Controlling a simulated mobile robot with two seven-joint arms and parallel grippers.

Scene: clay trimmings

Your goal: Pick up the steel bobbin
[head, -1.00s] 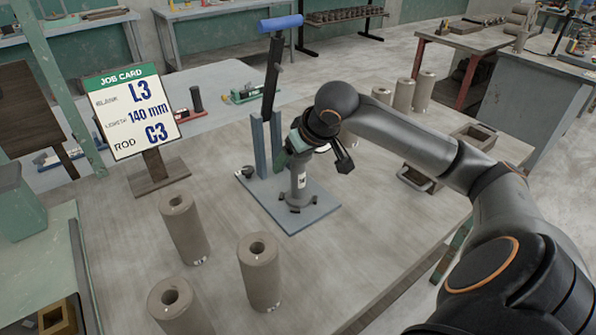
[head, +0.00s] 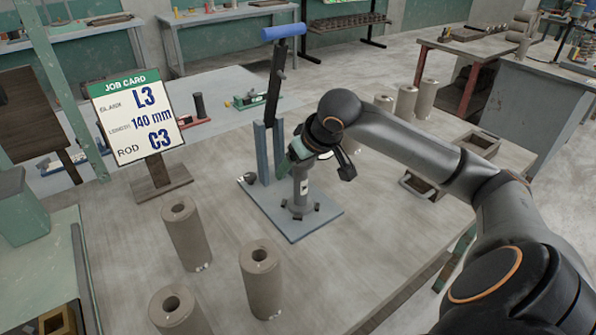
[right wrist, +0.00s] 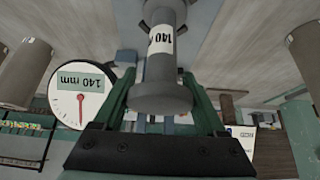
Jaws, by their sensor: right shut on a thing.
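The steel bobbin (head: 301,187) is a grey cylinder with a white label. It stands upright at the blue-grey base plate (head: 312,222) of the lever press (head: 270,140), among small dark stops. My right gripper (head: 302,150) is at its upper part, coming from above and the right. In the right wrist view, the bobbin (right wrist: 160,65) shows a wide flanged end and a "140" label. The green fingers of my right gripper (right wrist: 162,92) are shut on it. Whether its foot touches the plate is unclear. My left gripper is not in view.
A job card (head: 137,115) reads L3, 140 mm, C3. Several clay cylinders (head: 187,235) stand front left, others (head: 407,101) at the back right. Open box moulds (head: 418,186) lie at the right. A dial (right wrist: 82,95) marked 140 mm shows in the wrist view.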

